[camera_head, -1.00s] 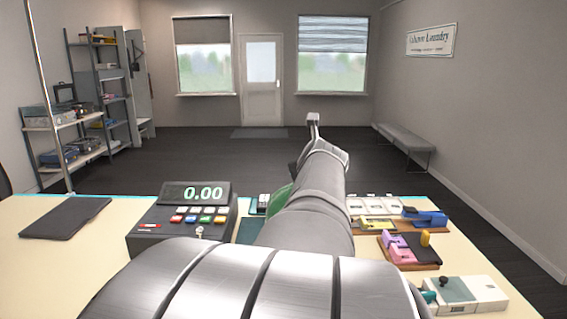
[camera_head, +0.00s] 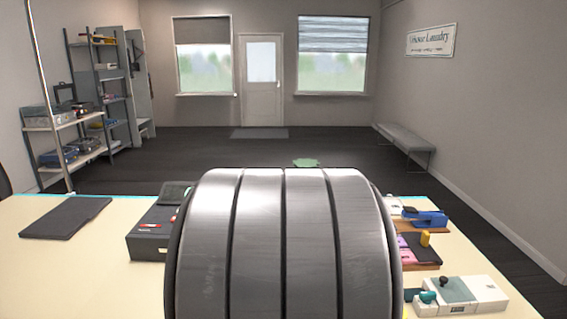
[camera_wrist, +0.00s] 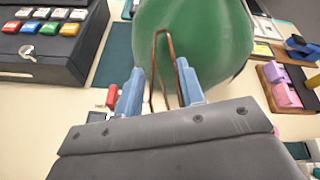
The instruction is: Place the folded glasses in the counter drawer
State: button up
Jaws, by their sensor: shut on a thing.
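In the wrist view my gripper (camera_wrist: 160,70) has its two blue fingers shut on a thin copper-brown wire loop, which looks like the folded glasses (camera_wrist: 157,45). The loop stands out past the fingertips, in front of a large rounded green thing (camera_wrist: 195,28). The glasses and my gripper are hidden behind my arm in the head view. The counter (camera_head: 40,285) is pale and wide. I see no open counter drawer in either view.
A dark cash register (camera_head: 147,236) with a key (camera_wrist: 27,50) stands left of my arm. A dark folder (camera_head: 65,218) lies farther left. At right are a blue item (camera_head: 432,219), pink blocks (camera_wrist: 287,95) and a pale box (camera_head: 470,292). Bare counter lies at front left.

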jog(key=d+r, duration=0.4)
jog(key=r, duration=0.6)
jog(key=d+r, duration=0.3)
jog(key=r, duration=0.6)
jog(key=w+d+f+m+g+h, duration=0.1)
jog(key=w+d+f+m+h, duration=0.25)
jog(key=d+f, duration=0.95)
jog(key=s+a+r+n+y, duration=0.3)
jog(key=a+r+n, duration=0.1)
jog(key=a+r, duration=0.9)
jog(key=shift+m+t+y, duration=0.25)
jog(key=shift+t, duration=0.05)
jog(key=a+f, duration=0.2)
jog(key=f, duration=0.4)
jog(key=a+f, duration=0.2)
jog(key=f, duration=0.4)
jog(key=a+f, duration=0.3)
jog(key=f, duration=0.4)
jog(key=shift+s+f, duration=0.1)
jog(key=shift+s, duration=0.2)
jog(key=shift+d, duration=0.1)
